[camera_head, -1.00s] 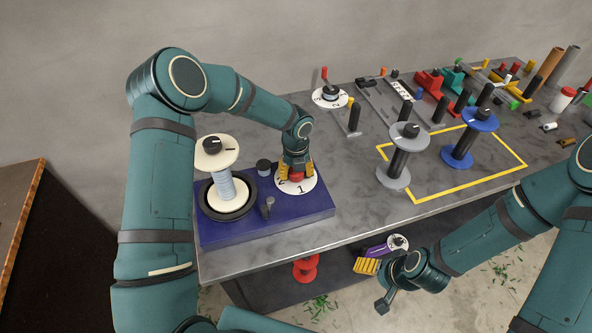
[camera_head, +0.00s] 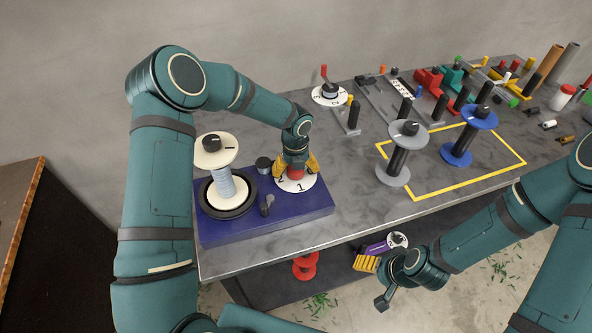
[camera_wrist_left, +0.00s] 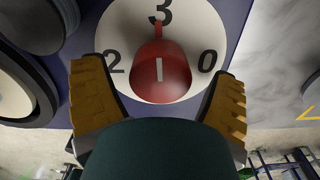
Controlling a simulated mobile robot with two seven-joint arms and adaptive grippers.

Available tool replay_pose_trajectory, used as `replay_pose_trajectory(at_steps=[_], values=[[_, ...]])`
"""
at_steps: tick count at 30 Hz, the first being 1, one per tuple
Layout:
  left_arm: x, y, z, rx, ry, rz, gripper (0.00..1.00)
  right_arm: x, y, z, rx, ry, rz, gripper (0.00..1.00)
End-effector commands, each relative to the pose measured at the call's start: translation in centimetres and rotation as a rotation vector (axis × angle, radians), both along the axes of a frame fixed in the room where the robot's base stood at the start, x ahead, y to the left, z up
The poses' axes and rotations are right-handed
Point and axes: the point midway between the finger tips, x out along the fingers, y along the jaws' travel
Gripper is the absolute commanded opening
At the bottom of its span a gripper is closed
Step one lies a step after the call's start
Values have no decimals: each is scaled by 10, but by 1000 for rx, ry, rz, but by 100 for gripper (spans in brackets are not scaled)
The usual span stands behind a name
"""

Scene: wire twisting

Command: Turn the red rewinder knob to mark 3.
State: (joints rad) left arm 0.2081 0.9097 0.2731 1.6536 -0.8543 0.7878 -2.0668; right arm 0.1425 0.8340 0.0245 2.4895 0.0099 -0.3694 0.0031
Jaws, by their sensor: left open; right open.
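The red rewinder knob (camera_head: 296,174) stands on a white dial (camera_head: 299,186) on the blue rewinder base (camera_head: 270,229). In the left wrist view the red knob (camera_wrist_left: 160,72) has a white line and a thin red pointer, both directed at the 3. The 2 and 0 show at its sides; the 1 is hidden there but shows in the head view. My left gripper (camera_head: 296,169) is open, its yellow fingers on either side of the knob with gaps between. My right gripper (camera_head: 383,302) is open, low in front of the table and away from the knob.
A cream-topped spool (camera_head: 216,152) stands on the rewinder left of the dial, with a small dark knob (camera_head: 263,165) between. A grey spool (camera_head: 404,150) and a blue spool (camera_head: 469,135) stand at the yellow outline.

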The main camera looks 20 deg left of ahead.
Motion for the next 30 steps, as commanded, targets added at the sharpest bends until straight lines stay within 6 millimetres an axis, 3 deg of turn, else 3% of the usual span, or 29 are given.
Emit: replay_pose_trajectory(at_steps=[5,18,24,30], values=[[1,0,17,1,-4,0,86,0,0,0,0,0,0,78],[1,0,100,0,-2,-1,86,0,0,0,0,0,0,78],[0,-1,117,0,0,-1,86,0,0,0,0,0,0,78],[0,-1,120,0,1,-1,86,0,0,0,0,0,0,78]])
